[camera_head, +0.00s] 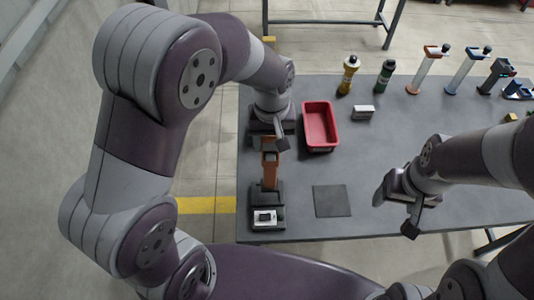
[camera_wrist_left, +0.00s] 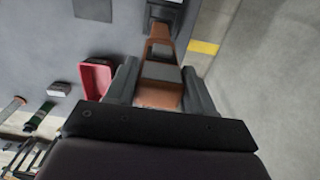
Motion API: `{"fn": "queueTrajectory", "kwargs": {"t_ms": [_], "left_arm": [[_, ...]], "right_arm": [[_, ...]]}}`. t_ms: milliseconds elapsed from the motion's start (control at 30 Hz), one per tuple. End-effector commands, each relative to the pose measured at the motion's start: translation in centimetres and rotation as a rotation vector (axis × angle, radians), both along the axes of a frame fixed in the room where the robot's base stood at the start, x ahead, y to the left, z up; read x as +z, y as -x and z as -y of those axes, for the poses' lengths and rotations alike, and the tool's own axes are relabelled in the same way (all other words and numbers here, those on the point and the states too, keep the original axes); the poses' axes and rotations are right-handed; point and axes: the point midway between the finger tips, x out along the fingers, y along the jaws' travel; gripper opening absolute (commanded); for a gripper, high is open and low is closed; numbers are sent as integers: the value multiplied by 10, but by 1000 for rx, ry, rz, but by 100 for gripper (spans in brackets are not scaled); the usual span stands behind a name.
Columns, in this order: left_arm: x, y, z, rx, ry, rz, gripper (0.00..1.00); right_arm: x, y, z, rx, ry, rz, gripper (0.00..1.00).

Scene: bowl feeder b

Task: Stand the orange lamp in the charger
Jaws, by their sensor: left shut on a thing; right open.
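The orange lamp (camera_head: 270,172) is in my left gripper (camera_head: 270,146), above the left edge of the table. In the left wrist view the orange lamp (camera_wrist_left: 160,52) lies between the two fingers of the left gripper (camera_wrist_left: 160,85), which is shut on it. The lamp's far end meets the dark charger (camera_head: 266,218) in the picture; I cannot tell whether it is seated. The charger has a white panel on its near side, at the table's front left. My right gripper (camera_head: 394,206) is open and empty over the table's front.
A red bin (camera_head: 320,126) stands just right of the left gripper. A flat dark square (camera_head: 332,201) lies right of the charger. A white box (camera_head: 363,113), a yellow bottle (camera_head: 348,75), a green bottle (camera_head: 385,77) and several tools stand farther back. The middle of the table is clear.

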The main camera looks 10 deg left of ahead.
Motion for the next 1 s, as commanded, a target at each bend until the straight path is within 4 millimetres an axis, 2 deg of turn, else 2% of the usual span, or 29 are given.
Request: {"fn": "queueTrajectory", "kwargs": {"t_ms": [100, 333, 667, 700, 767, 800, 1000], "left_arm": [[-8, 2, -8, 0, -1, -1, 0], [-44, 2, -8, -1, 0, 0, 0], [-49, 2, -8, -1, 1, 1, 0], [-50, 2, -8, -1, 0, 0, 56], [-49, 2, -8, -1, 0, 1, 76], [-49, 2, -8, -1, 0, 0, 79], [-49, 2, -8, 0, 0, 0, 79]], "right_arm": [[4, 0, 0, 0, 0, -1, 68], [13, 0, 0, 0, 0, -1, 68], [9, 0, 0, 0, 0, -1, 68], [9, 0, 0, 0, 0, -1, 68], [10, 0, 0, 0, 0, -1, 68], [10, 0, 0, 0, 0, -1, 68], [10, 0, 0, 0, 0, -1, 68]]}}
